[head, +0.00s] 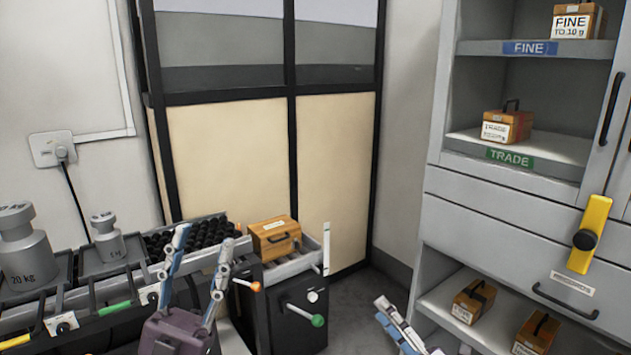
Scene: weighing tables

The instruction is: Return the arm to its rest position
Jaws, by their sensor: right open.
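My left gripper (204,240) is at the lower left of the head view. Its two fingers point up and stand apart, with nothing seen held between them. It appears in front of the bench with the weights. My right gripper (382,311) shows only in part at the bottom edge, right of the middle, near the cabinet's lower shelf. Its fingers are open and no held thing shows. Most of both arms is outside the picture.
A large 20 kg weight (24,250) and a smaller weight (108,238) stand on the left bench. A wooden box (275,238) sits on the dark stand. The grey cabinet (500,205) at right holds several wooden boxes. Floor (362,300) shows between stand and cabinet.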

